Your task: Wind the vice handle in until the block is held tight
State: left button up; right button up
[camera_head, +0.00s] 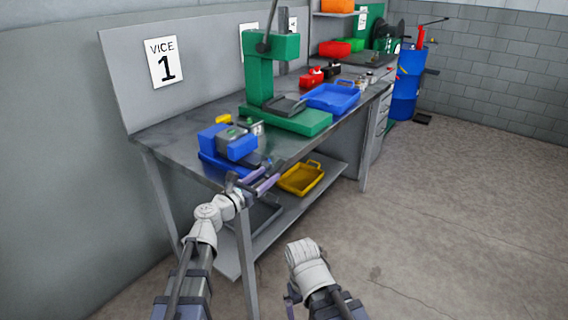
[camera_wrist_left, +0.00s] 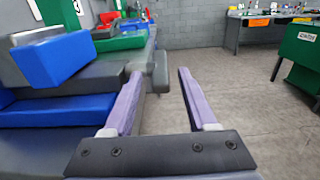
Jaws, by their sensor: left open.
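The blue vice (camera_head: 242,148) stands near the front edge of the bench under the "VICE 1" sign. A grey block (camera_head: 222,139) sits between its jaws; I cannot tell whether both jaws touch it. In the left wrist view the vice's blue front jaw (camera_wrist_left: 56,62) is at left. A dark grey handle part (camera_wrist_left: 160,71) shows between the lines of my fingers, around the fingertips; contact is not clear. My left gripper (camera_head: 272,172) is open at the front of the vice. My right gripper (camera_head: 291,301) is low, partly hidden by its own arm.
A green press (camera_head: 285,118) and a blue tray (camera_head: 332,97) stand behind the vice on the bench (camera_head: 178,133). A yellow tray (camera_head: 301,179) is on the lower shelf. A blue drum (camera_head: 407,84) stands beyond. The floor at right is clear.

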aim_at(281, 164)
pick_arm(q)
jog(key=shift+w+d, duration=0.1)
jog(key=x, duration=0.7)
jog(key=shift+w+d, duration=0.15)
jog(key=shift+w, duration=0.1)
jog(key=shift+s, duration=0.1)
jog(key=shift+c, duration=0.4)
grip_shut()
